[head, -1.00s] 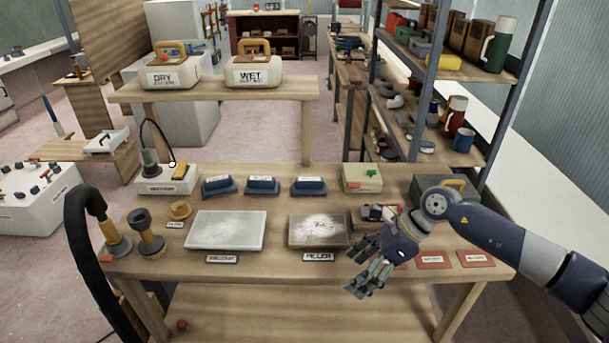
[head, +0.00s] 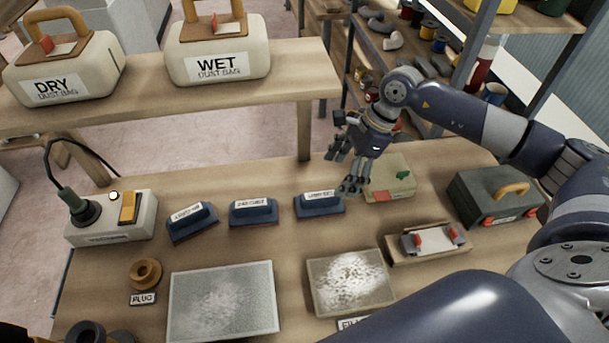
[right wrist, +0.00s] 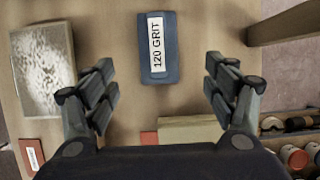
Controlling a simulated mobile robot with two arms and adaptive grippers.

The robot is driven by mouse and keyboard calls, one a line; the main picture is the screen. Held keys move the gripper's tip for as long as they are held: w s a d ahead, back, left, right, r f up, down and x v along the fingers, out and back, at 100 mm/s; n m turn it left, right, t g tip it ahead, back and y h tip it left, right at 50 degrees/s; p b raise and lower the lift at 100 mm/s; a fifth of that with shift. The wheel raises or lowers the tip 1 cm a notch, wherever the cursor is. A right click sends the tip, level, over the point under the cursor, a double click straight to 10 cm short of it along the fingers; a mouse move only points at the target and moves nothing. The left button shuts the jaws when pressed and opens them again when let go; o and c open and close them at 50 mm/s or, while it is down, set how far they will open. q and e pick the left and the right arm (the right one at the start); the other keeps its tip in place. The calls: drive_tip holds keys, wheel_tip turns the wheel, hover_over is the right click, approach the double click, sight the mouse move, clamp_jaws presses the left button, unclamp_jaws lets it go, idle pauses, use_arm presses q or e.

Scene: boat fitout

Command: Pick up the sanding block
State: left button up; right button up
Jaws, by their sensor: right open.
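Three blue sanding blocks with white labels stand in a row on the workbench in the head view: a left one (head: 192,222), a middle one (head: 253,212) and a right one (head: 318,205). My right gripper (head: 345,170) is open and empty, above the bench beside and above the right block. In the right wrist view, one blue block (right wrist: 158,62) labelled 120 GRIT lies between and beyond the open fingers of the right gripper (right wrist: 160,80), untouched. The labels in the head view are too small to read surely. My left gripper is not in view.
A dark case (head: 495,198), a clamp board (head: 428,243) and two dusty panels (head: 222,300) (head: 350,282) occupy the bench. A raised shelf (head: 300,75) carries DRY and WET dust bags.

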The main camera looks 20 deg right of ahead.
sight(323, 194)
drive_tip(key=shift+w, duration=0.25)
drive_tip(key=shift+a+f+p, duration=0.25)
drive_tip(key=shift+f+p, duration=0.05)
drive_tip(key=f, duration=0.1)
drive_tip(key=a+f, duration=0.1)
drive_tip(key=f+p, duration=0.1)
drive_tip(key=shift+s+a, duration=0.2)
drive_tip(key=shift+s, duration=0.1)
drive_tip(key=shift+w+a+f, duration=0.15)
drive_tip(key=shift+f, duration=0.25)
drive_tip(key=shift+w+a+f, duration=0.1)
drive_tip(key=shift+f, duration=0.15)
drive_tip(key=p+x, duration=0.1)
drive_tip(key=x, duration=0.1)
drive_tip(key=p+x, duration=0.2)
drive_tip(key=shift+a, duration=0.3)
drive_tip(key=shift+a+f, duration=0.1)
drive_tip(key=shift+f, duration=0.3)
drive_tip(key=shift+c, duration=0.3)
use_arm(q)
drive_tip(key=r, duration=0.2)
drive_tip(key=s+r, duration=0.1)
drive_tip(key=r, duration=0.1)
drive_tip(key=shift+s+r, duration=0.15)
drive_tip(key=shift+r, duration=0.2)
use_arm(e)
drive_tip(key=c, duration=1.3)
